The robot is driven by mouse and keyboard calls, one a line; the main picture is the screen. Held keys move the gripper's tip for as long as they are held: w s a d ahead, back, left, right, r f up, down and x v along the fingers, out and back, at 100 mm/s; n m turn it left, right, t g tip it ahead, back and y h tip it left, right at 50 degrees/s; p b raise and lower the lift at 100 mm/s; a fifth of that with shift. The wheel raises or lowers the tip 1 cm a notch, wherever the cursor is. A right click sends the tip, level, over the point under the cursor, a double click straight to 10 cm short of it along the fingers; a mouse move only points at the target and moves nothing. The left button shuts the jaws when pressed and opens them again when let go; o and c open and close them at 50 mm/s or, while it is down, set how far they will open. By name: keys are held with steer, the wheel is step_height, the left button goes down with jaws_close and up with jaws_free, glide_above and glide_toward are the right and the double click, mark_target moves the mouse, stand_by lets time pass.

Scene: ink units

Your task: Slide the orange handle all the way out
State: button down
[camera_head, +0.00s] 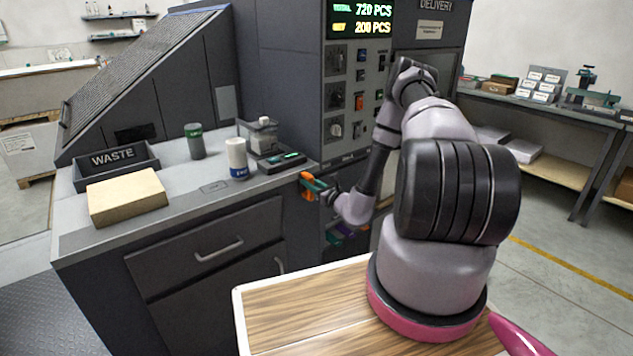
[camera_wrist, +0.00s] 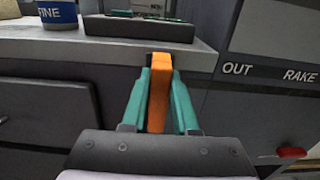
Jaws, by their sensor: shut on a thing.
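The orange handle (camera_wrist: 159,95) stands upright in the wrist view, between the two teal fingers of my gripper (camera_wrist: 160,100). The fingers are shut on it from both sides. In the head view the orange handle (camera_head: 306,187) shows at the counter's front right corner, with my gripper (camera_head: 312,184) on it. The handle's far end shows dark at the counter edge. What it is fixed to is hidden. The label "OUT" (camera_wrist: 237,69) is on the dark panel to the right of the handle, with "RAKE" (camera_wrist: 300,76) beside it.
The grey counter (camera_head: 215,190) carries a waste tray (camera_head: 115,165), a cardboard-coloured block (camera_head: 126,196), a white and blue container (camera_head: 237,158) and a scale (camera_head: 282,161). A red handle (camera_wrist: 291,153) sits low at the right in the wrist view. Open floor lies to the right.

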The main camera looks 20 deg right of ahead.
steer(key=shift+s+a, duration=0.15)
steer(key=shift+a, duration=0.2)
steer(key=c, duration=0.7)
jaws_free()
steer(key=shift+d, duration=0.1)
steer(key=shift+s+d, duration=0.1)
steer(key=shift+s, duration=0.05)
steer(key=v, duration=1)
steer(key=shift+s, duration=0.2)
steer(key=shift+r, duration=0.1)
